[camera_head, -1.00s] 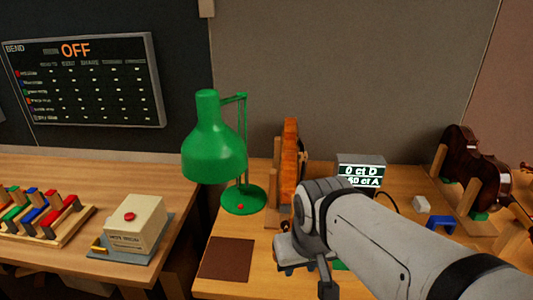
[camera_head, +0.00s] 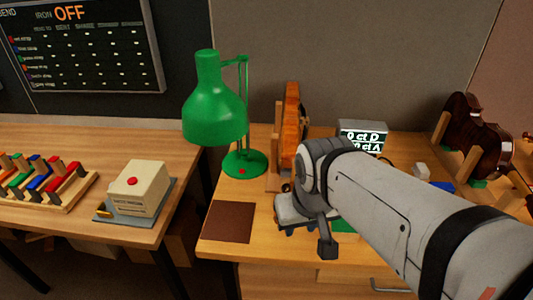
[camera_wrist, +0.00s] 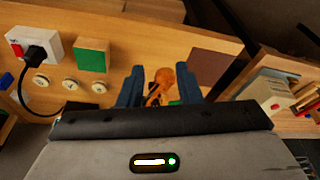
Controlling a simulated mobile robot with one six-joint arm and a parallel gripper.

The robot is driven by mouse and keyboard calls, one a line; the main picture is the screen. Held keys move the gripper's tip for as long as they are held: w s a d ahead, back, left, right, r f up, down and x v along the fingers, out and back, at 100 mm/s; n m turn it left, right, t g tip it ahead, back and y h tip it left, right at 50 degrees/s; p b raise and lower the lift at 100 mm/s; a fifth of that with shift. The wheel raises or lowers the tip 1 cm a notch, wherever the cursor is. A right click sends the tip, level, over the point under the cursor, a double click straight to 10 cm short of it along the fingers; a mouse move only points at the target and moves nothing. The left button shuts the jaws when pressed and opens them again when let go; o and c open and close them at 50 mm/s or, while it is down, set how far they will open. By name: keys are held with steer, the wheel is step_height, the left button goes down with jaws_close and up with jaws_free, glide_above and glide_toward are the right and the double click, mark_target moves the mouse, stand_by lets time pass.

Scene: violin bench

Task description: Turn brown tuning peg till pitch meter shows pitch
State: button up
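An orange-brown violin (camera_head: 290,125) stands upright in a wooden holder on the bench, partly hidden by my arm. In the wrist view its narrow end (camera_wrist: 157,90) shows between my two blue fingers. My gripper (camera_wrist: 161,75) has its fingers apart, with the violin seen in the gap; I cannot tell how close it is or whether it touches. I cannot make out the brown tuning peg. The pitch meter (camera_head: 363,128) stands behind my arm. Its upper line reads "0 ct D"; its lower line ends in "0 ct A", with its start hidden by my arm.
A green lamp (camera_head: 215,110) stands left of the violin. A brown mat (camera_head: 230,222) lies in front. A dark violin (camera_head: 468,122) rests in a stand at right. A green block (camera_wrist: 92,56) and a plugged white box (camera_wrist: 36,47) show in the wrist view.

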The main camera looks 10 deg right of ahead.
steer(key=m+g, duration=0.3)
steer(key=m, duration=1.3)
glide_toward(286, 189)
steer(key=shift+w+d+f+p, duration=0.15)
steer(key=shift+w+d+p, duration=0.15)
steer(key=shift+d, duration=0.3)
steer(key=shift+w+f, duration=0.1)
steer(key=shift+w, duration=0.05)
step_height(286, 189, down, 8)
steer(key=shift+r+p, duration=0.15)
steer(key=shift+p, duration=0.3)
